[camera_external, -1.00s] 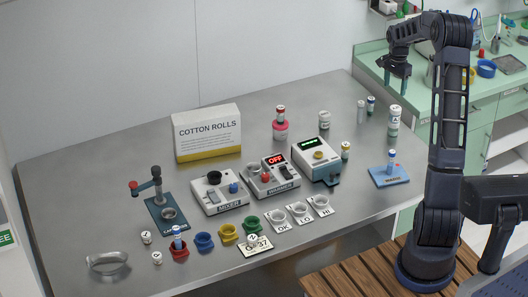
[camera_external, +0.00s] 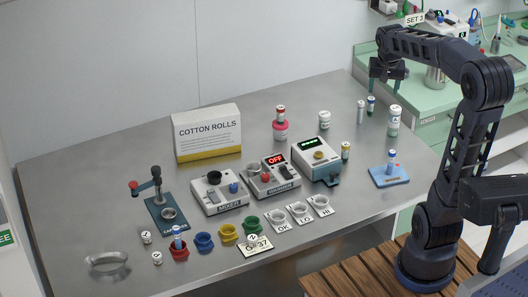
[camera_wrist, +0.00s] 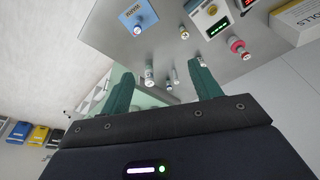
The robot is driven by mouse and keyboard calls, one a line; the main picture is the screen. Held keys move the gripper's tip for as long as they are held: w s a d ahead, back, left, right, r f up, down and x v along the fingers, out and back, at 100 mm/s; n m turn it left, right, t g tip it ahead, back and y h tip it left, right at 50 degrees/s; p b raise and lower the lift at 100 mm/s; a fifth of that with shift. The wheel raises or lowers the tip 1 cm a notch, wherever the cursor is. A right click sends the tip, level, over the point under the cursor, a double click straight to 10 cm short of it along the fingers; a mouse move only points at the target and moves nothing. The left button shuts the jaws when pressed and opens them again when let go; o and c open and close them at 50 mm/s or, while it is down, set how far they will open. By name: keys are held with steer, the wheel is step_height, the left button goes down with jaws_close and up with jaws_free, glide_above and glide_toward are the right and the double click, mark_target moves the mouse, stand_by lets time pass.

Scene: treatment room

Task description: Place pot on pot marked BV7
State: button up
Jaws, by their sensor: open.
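Several small pots stand on the steel table, and I cannot read BV7 on any of them. A white pot (camera_external: 324,120) stands at the back. A small red-capped pot (camera_external: 281,112) sits on a pink pot (camera_external: 280,131). A yellow-banded pot (camera_external: 345,150) is beside the teal-white device. My gripper (camera_external: 387,84) is open and empty, above the back right pots. Its teal fingers also show in the wrist view (camera_wrist: 160,86).
A blue mat (camera_external: 379,180) with a blue-white pot (camera_external: 391,160) lies at the right. The cotton rolls box (camera_external: 208,133), mixer (camera_external: 220,199) and warmer (camera_external: 271,183) fill the middle. Coloured cups, including a blue one (camera_external: 204,242), line the front. The left rear is clear.

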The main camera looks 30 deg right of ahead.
steer(key=s+a+f+n+t, duration=0.1)
steer(key=s+a+n, duration=0.2)
steer(key=s, duration=0.6)
steer(key=s+a+n+t+y, duration=0.1)
steer(key=s+a+n, duration=0.2)
steer(key=s, duration=0.7)
steer(key=shift+a+f, duration=0.35)
steer(key=shift+a, duration=0.4)
